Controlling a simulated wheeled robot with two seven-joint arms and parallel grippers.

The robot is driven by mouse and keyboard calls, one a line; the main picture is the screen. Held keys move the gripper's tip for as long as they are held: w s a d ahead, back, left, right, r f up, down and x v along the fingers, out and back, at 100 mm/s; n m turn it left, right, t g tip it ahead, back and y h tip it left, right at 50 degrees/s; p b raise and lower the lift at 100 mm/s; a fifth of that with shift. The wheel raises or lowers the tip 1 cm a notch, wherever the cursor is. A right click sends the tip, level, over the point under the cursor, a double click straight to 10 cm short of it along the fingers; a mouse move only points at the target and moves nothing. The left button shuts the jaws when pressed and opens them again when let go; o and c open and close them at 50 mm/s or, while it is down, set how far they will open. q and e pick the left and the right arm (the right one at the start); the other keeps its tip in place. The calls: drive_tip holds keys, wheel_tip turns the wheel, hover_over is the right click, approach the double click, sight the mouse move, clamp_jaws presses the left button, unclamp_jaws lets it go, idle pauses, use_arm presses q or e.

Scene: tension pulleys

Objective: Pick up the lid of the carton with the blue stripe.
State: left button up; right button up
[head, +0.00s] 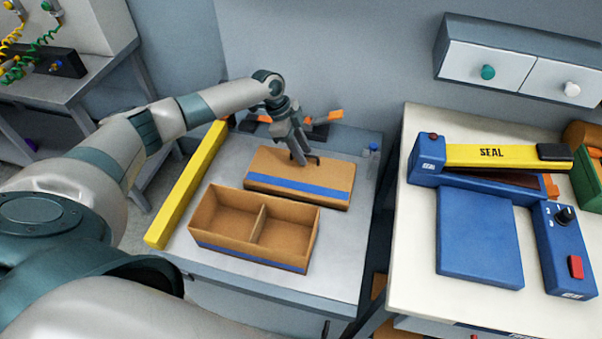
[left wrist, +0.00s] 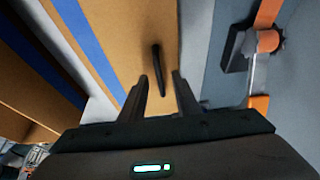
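The carton lid (head: 275,187) is a flat brown cardboard piece with a blue stripe, lying on the grey table behind the carton. It also shows in the left wrist view (left wrist: 124,40), with a thin black handle (left wrist: 158,68) standing on it. The open brown carton (head: 190,219) stands in front of the lid, with a divider making two empty compartments and a blue stripe low on its front. My left gripper (head: 302,160) is over the lid at the handle, fingers apart. In the left wrist view its fingers (left wrist: 163,85) point toward the handle. Any contact is unclear.
A yellow bar (head: 187,185) runs along the table's left edge. An orange and black tool (head: 325,119) lies behind the lid. The right-hand table (head: 415,255) holds a blue sealer with a yellow arm (head: 490,155). A drawer unit (head: 520,62) hangs above.

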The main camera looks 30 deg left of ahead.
use_arm(q)
drive_tip(key=shift+c, duration=0.3)
clamp_jaws()
